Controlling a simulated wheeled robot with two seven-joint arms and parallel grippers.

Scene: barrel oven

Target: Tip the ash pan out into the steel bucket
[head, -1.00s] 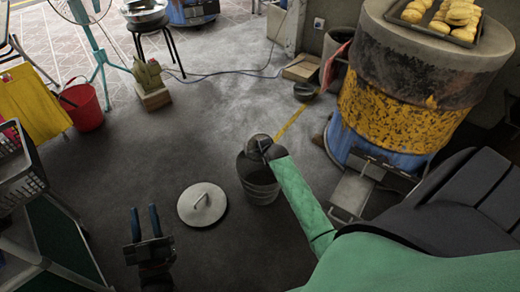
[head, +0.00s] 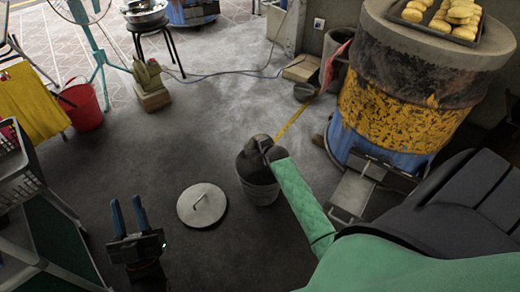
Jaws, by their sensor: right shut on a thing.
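The steel bucket (head: 259,189) stands on the concrete floor in the middle of the head view. My left gripper (head: 130,216) is open and empty, low on the left. The round bucket lid (head: 202,206) lies flat on the floor, left of the bucket.
The barrel oven (head: 394,110) stands at the right, with a tray of buns on top. A grey metal piece with a loop handle (head: 352,191) juts out at its base.

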